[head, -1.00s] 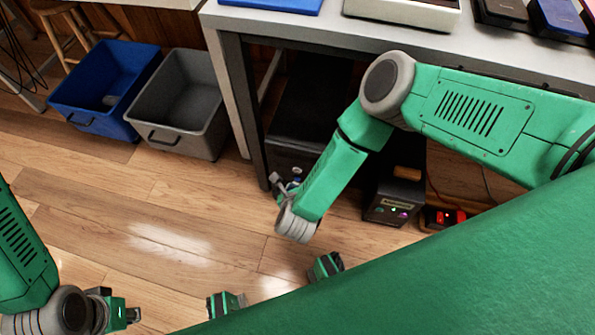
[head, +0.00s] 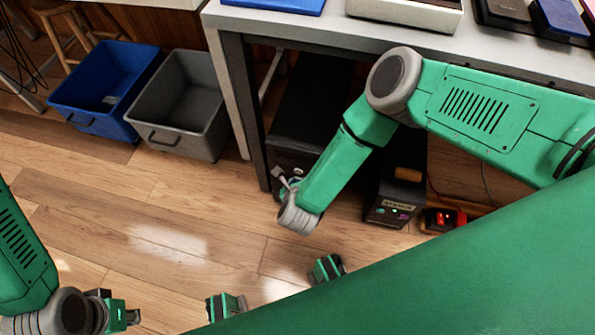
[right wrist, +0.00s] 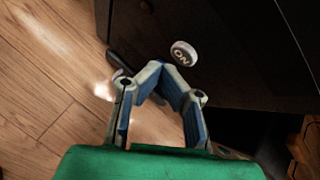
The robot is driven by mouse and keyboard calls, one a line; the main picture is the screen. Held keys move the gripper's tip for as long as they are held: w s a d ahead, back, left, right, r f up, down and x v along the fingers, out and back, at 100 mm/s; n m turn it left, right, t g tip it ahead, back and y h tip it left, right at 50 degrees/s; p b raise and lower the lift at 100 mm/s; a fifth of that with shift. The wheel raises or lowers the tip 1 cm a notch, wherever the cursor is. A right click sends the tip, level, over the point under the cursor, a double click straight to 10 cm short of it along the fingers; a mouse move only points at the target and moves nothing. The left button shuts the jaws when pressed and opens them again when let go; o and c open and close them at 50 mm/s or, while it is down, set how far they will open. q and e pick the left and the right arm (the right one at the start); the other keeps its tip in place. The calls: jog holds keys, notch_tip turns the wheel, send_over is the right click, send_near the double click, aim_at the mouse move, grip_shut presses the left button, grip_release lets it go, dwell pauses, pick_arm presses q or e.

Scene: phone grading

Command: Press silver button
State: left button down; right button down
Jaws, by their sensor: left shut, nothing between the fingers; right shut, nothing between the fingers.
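The silver button, a round pale disc marked "ON" (right wrist: 184,53), is on the dark front of a black machine (right wrist: 235,45) in the right wrist view. My right gripper (right wrist: 158,72) is shut and empty, its fingertips just below and left of the button in that picture. Whether they touch it I cannot tell. In the head view the black machine (head: 312,110) stands under the table, and my right gripper (head: 283,183) is at its lower front, partly hidden by my wrist. My left gripper (head: 131,317) is shut and empty over the floor at lower left.
A smaller black box (head: 385,213) with lit buttons and a red-lit device (head: 443,219) stand to the right under the table (head: 330,30). Blue (head: 95,125) and grey (head: 185,145) bins stand to the left. The floor in front is clear.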

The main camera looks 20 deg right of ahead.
jog(key=shift+w, duration=0.1)
dwell(0.7)
jog(key=shift+w+d+r, duration=0.1)
jog(key=shift+w+d, duration=0.15)
jog(key=shift+w+d, duration=0.25)
jog(key=shift+w, duration=0.15)
dwell(1.0)
jog(key=shift+s+a, duration=0.5)
jog(key=shift+s, duration=0.25)
jog(key=s+a, duration=0.1)
jog(key=s+a+p, duration=0.1)
jog(key=s, duration=0.2)
jog(key=shift+s+a, duration=0.1)
jog(key=shift+a, duration=0.3)
dwell(0.8)
